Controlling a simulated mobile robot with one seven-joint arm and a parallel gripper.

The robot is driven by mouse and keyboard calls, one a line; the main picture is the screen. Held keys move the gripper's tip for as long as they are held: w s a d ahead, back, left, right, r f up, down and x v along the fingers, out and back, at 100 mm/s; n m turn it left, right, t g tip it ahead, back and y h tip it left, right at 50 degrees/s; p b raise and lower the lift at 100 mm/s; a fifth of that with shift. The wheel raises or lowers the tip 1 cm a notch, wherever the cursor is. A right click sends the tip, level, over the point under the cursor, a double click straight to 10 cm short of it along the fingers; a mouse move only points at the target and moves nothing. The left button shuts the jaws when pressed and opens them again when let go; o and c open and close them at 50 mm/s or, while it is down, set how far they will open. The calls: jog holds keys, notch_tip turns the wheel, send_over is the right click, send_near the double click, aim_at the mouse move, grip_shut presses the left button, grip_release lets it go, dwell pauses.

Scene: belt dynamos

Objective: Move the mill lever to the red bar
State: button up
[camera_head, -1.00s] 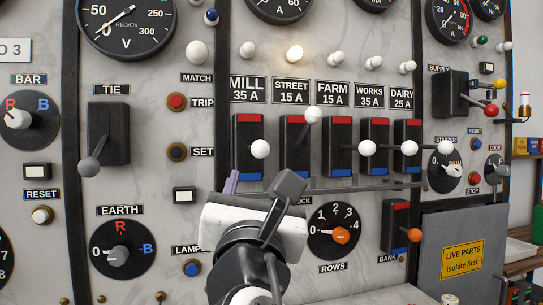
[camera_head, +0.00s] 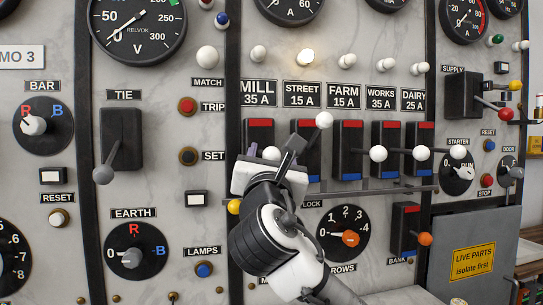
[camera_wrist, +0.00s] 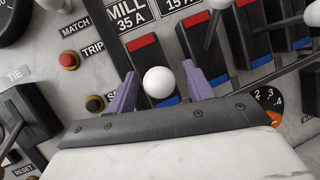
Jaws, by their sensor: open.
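The mill switch (camera_head: 259,135) is a black panel under the MILL 35 A label, red at the top and blue at the bottom. In the wrist view its red bar (camera_wrist: 142,41) is clear, and the white ball knob of the mill lever (camera_wrist: 159,82) sits low, near the blue end. My gripper (camera_wrist: 159,74) is open, with one purple finger on each side of the knob and gaps showing. In the head view my gripper (camera_head: 262,152) covers the knob and the switch's lower part.
The street lever's white knob (camera_head: 324,120) stands up close to the right of my gripper. The other feeder levers (camera_head: 378,153) point out beyond it. A horizontal rail (camera_head: 370,190) runs below the switches. A yellow knob (camera_head: 234,207) is beside my wrist.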

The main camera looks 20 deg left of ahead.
grip_shut()
notch_tip(320, 180, up, 3)
jog(key=g+p, duration=0.2)
jog(key=p, duration=0.4)
jog(key=shift+r+n+p, duration=0.2)
jog(key=shift+n+p, duration=0.2)
jog(key=g+p, duration=0.1)
jog(key=p, duration=0.1)
jog(key=r+g+h+p, duration=0.1)
jog(key=p, duration=0.1)
jog(key=shift+w+a+r+n, duration=0.2)
jog(key=shift+w+r+n, duration=0.05)
jog(key=shift+r+n, duration=0.05)
jog(key=shift+w+a+r+p, duration=0.2)
jog(key=shift+w+r+p, duration=0.1)
jog(key=shift+r+p, duration=0.25)
jog(key=shift+w+a+r+p, duration=0.15)
jog(key=shift+w+r+p, duration=0.2)
jog(key=shift+p, duration=0.2)
grip_release()
jog(key=shift+s, duration=0.1)
